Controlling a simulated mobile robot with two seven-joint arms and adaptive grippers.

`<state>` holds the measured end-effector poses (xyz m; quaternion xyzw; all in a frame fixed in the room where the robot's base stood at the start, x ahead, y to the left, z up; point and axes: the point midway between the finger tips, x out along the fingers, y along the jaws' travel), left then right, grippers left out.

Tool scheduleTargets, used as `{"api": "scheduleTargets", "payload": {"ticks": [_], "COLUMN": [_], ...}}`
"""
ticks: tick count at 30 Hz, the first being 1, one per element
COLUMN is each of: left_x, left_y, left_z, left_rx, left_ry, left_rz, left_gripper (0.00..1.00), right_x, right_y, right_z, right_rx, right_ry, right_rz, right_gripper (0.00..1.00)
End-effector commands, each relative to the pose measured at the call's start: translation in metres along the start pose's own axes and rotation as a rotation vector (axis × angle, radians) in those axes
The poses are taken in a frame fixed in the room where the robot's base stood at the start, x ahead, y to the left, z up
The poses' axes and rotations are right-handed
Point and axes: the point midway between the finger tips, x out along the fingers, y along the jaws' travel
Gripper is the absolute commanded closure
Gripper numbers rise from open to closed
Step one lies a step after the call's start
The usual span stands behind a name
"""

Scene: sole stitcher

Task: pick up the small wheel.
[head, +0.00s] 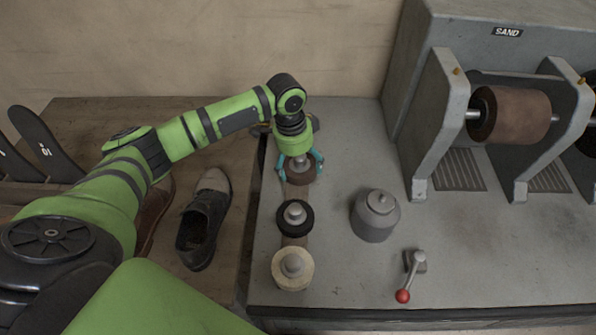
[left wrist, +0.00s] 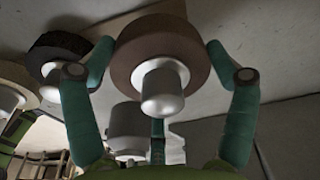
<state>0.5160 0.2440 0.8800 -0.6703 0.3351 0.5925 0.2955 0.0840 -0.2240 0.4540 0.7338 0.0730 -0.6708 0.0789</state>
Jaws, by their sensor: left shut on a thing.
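A small brown wheel (head: 301,178) with a silver hub is at the far end of a row of wheels on the grey bench. My left gripper (head: 301,167) is over it from above, its teal fingers shut on the wheel's sides. In the left wrist view the same brown wheel (left wrist: 147,50) sits between the fingertips, its hub facing the camera. I cannot tell whether it is lifted off its stand. A black wheel (head: 309,222) and a cream wheel (head: 292,282) are nearer in the same row. My right gripper is not in view.
A grey lidded pot (head: 374,219) and a red-knobbed lever (head: 403,296) stand right of the wheels. A sanding machine (head: 437,125) fills the back right. Dark shoes (head: 202,225) rest on the wooden table (head: 228,283) at left. Bench between pot and machine is clear.

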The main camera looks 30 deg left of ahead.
Motion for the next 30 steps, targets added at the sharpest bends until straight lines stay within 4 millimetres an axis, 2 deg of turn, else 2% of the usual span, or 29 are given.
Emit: {"api": "scheduleTargets", "payload": {"ticks": [9,15,21,30], "left_x": [-0.033,-0.049,-0.058,-0.060], "left_y": [0.027,0.041,0.048,0.050], "left_z": [-0.064,-0.094,-0.109,-0.113], "left_rx": [0.004,0.001,-0.002,-0.002], "left_ry": [0.005,0.002,-0.001,-0.002], "left_rz": [-0.002,-0.002,-0.002,-0.001], "left_gripper": [0.56,0.56,0.56,0.56], "right_x": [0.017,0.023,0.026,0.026], "right_y": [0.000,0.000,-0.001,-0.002], "right_z": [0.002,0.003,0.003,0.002], "right_rx": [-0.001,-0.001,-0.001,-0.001], "right_ry": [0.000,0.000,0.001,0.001], "right_rz": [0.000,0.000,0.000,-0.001], "right_gripper": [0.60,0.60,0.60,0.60]}}
